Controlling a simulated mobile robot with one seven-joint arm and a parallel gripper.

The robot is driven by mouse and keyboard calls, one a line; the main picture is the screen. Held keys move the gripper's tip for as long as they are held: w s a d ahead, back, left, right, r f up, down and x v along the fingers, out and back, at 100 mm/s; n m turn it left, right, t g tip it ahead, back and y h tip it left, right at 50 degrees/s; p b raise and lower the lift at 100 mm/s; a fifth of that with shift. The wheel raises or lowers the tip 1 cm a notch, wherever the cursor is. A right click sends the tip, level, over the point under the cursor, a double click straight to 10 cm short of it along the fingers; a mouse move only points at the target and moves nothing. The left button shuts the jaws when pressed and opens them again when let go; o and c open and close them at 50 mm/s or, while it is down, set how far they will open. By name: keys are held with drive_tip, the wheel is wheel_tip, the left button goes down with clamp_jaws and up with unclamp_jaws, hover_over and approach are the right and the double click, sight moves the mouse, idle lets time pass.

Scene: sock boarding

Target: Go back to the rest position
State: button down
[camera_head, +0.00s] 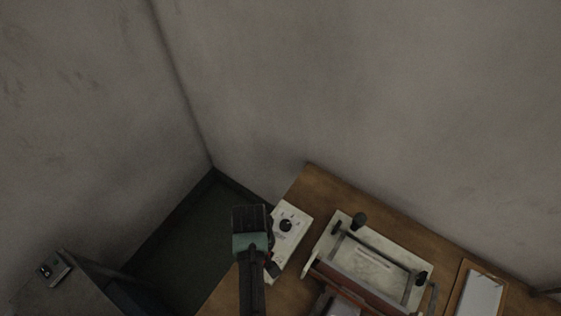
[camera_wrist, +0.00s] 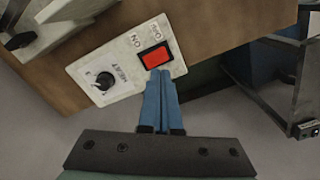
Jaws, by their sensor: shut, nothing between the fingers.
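My gripper (camera_wrist: 160,74) is shut and empty, its two blue fingers pressed together. In the wrist view the fingertips lie over the lower edge of the red rocker switch (camera_wrist: 155,60); I cannot tell whether they touch it. The switch sits on a pale control panel (camera_wrist: 108,62) marked ON, OFF and HEAT, beside a black knob (camera_wrist: 104,81). In the head view my dark and teal wrist (camera_head: 251,243) is in front of the left edge of the panel (camera_head: 295,214), and the fingers are hidden.
A pale boarding press (camera_head: 325,240) with dark knobs stands on the wooden table (camera_head: 322,178), right of the panel. A clipboard (camera_head: 484,293) lies farther right. A grey cabinet (camera_head: 65,295) stands at lower left. Walls close in behind; dark floor (camera_head: 190,235) is clear between cabinet and table.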

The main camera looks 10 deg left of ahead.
drive_tip(key=w+r+m+t+y+b, duration=0.3)
drive_tip(key=w+r+t, duration=0.5)
drive_tip(key=w+r, duration=1)
drive_tip(key=w+d+r+t+b, duration=0.25)
drive_tip(key=w+r+t, duration=0.25)
drive_tip(key=r, duration=0.6)
wheel_tip(320, 180, up, 13)
drive_tip(key=d+m+t+h+b, duration=0.1)
drive_tip(key=d+m+t+b, duration=0.1)
drive_tip(key=t+b, duration=0.15)
drive_tip(key=s+d+r+m+t+b, duration=0.1)
drive_tip(key=s+d+r+t, duration=0.1)
drive_tip(key=s+r, duration=0.3)
drive_tip(key=s+d+r+m+t+h+b, duration=0.1)
drive_tip(key=s+r+t, duration=0.4)
drive_tip(key=r, duration=0.5)
drive_tip(key=s+d+r+m+t+h+b, duration=0.1)
drive_tip(key=s+d+r+t, duration=0.2)
drive_tip(key=s+r, duration=0.4)
drive_tip(key=shift+s+d+r+t, duration=0.2)
drive_tip(key=shift+d+r+t, duration=0.2)
drive_tip(key=shift+r, duration=0.4)
